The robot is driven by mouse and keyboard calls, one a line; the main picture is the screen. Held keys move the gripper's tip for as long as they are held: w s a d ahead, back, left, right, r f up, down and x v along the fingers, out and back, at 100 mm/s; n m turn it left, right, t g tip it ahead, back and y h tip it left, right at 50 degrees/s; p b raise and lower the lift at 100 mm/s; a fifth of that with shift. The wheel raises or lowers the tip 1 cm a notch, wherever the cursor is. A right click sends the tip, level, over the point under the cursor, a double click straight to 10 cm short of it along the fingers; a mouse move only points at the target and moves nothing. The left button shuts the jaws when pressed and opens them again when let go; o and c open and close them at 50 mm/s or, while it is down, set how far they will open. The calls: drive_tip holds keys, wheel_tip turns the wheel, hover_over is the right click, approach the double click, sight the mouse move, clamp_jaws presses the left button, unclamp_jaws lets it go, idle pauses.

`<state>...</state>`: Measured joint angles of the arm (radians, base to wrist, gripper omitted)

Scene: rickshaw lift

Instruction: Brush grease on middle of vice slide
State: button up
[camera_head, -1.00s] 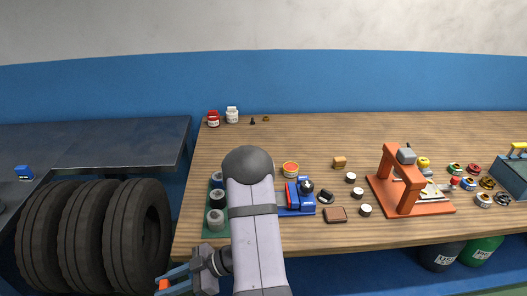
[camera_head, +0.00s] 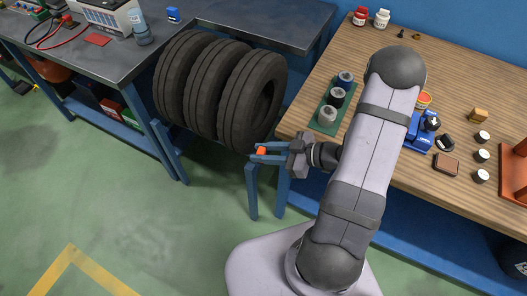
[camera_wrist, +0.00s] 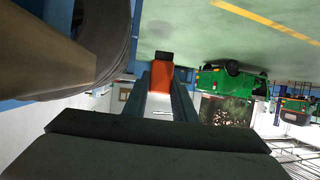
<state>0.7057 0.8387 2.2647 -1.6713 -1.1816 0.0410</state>
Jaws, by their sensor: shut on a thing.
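My gripper (camera_head: 262,153) extends to the left past the workbench's left front corner, above the floor. Its blue fingers are shut on a small orange piece (camera_head: 261,150). In the wrist view the orange piece (camera_wrist: 161,76) sits between the fingers, with a dark end. I cannot make out bristles, so I cannot tell if it is the brush. The blue vice (camera_head: 419,141) stands on the bench, right of my arm and partly hidden by it. A dark rounded part shows on it; its slide is not clear. An orange-topped tin (camera_head: 423,99) stands behind the vice, partly hidden.
A green tray (camera_head: 320,122) with several cylinders lies on the bench left of my arm. Several tyres (camera_head: 215,85) stand close left of my gripper. White round pieces, a brown block (camera_head: 445,164) and an orange press (camera_head: 513,170) are right of the vice.

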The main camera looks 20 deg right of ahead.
drive_tip(key=shift+r, duration=0.15)
